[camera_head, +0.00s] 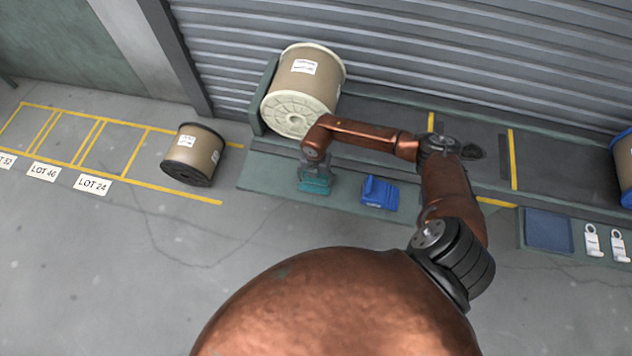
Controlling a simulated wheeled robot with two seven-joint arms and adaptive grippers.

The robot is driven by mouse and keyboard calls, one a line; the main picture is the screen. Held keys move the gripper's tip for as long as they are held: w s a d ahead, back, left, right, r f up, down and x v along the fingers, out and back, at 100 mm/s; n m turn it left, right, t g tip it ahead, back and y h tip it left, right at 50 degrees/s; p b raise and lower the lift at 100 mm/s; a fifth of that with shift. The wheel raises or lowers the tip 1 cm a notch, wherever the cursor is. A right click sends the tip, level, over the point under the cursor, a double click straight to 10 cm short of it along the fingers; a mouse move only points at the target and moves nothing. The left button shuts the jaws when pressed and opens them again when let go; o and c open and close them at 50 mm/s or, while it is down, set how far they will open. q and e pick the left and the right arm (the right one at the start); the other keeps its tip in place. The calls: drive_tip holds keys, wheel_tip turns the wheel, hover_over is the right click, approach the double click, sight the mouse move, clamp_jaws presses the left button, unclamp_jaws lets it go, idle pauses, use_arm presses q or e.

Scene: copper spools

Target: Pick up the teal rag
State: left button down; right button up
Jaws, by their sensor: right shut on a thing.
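The teal rag (314,186) is on the green ledge in front of the large cream-flanged spool. My right gripper (315,177) is over the rag from above and shut on it; its fingers are small and partly hidden in this view. Whether the rag is lifted clear of the ledge I cannot tell. My left gripper is out of view.
A blue object (379,193) lies just right of the rag. The cream-flanged spool (303,90) stands behind, and a black-flanged spool (193,154) sits on the floor at left. A blue tray (548,230) and white tags (592,240) lie at right.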

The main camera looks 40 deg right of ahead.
sight(316, 180)
drive_tip(key=shift+s+f, duration=0.15)
drive_tip(key=shift+f, duration=0.1)
drive_tip(key=shift+r, duration=0.4)
wheel_tip(316, 180, up, 3)
drive_tip(key=shift+f+p, duration=0.1)
drive_tip(key=shift+p, duration=0.7)
use_arm(q)
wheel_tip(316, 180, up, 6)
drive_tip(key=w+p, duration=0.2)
drive_tip(key=p, duration=0.2)
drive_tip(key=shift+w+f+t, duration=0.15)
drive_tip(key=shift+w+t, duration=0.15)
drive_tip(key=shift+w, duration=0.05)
use_arm(e)
drive_tip(key=s+a+r, duration=0.8)
drive_tip(key=a+r, duration=0.1)
drive_tip(key=a, duration=0.1)
drive_tip(key=shift+s+a+r, duration=0.3)
drive_tip(key=shift+s+a, duration=0.1)
